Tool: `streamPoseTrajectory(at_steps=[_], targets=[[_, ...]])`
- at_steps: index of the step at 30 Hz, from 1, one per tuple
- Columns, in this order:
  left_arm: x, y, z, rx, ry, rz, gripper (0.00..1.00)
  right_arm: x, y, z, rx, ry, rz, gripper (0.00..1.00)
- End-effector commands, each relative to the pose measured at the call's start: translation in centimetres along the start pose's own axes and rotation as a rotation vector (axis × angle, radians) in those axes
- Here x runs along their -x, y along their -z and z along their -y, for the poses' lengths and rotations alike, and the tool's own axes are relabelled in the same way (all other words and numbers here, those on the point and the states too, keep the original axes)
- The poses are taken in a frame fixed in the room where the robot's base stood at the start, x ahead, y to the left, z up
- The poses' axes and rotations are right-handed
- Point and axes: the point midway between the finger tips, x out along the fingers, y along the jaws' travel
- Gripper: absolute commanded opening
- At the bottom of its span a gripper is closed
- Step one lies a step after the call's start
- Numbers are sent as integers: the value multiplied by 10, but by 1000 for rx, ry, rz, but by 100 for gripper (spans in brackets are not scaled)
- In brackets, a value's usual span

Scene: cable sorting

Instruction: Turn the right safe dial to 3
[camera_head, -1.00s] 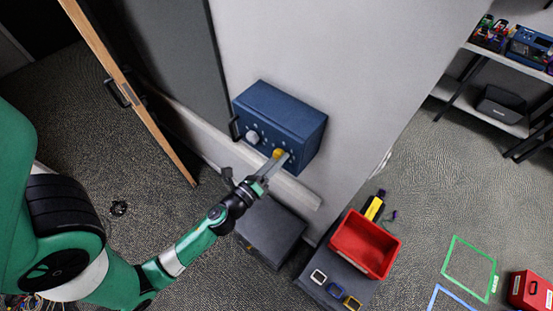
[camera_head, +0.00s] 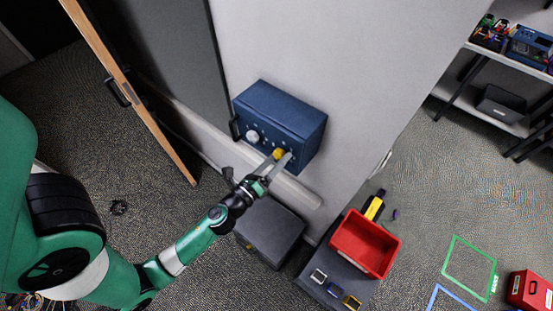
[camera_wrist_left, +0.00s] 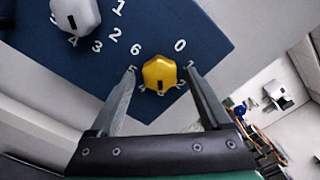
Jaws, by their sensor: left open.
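The blue safe (camera_head: 285,112) is fixed to the grey wall. Its right dial is a yellow knob (camera_head: 279,153), also in the left wrist view (camera_wrist_left: 159,72). A dark mark on the knob's rim points to the bottom of that view, around the 3 position; the digit there is hard to read. The left dial is a white knob (camera_head: 252,136), partly visible in the left wrist view (camera_wrist_left: 76,14). My left gripper (camera_head: 279,158) is open, with one finger on each side of the yellow knob and gaps visible between. My right gripper is not in view.
A dark grey box (camera_head: 270,232) stands on the floor below the safe. A red bin (camera_head: 366,243) stands to its right, beside small coloured square frames. A shelf (camera_head: 500,105) is at the upper right. A wooden-edged door (camera_head: 130,90) stands at the left.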

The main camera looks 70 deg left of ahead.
Motion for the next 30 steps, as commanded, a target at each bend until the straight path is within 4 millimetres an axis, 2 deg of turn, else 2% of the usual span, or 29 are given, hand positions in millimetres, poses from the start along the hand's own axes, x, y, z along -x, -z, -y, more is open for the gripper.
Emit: streamPoseTrajectory(at_steps=[5,8,15,19,24,30], targets=[[5,2,-1,0,0,-1,82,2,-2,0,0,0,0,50],[19,4,-2,1,0,-3,82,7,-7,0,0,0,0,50],[78,9,-6,-1,2,-8,82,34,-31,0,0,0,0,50],[100,7,-3,-2,4,-8,82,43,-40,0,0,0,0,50],[114,3,-1,-1,2,-4,82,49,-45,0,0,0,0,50],[116,-1,0,0,1,1,82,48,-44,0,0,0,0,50]])
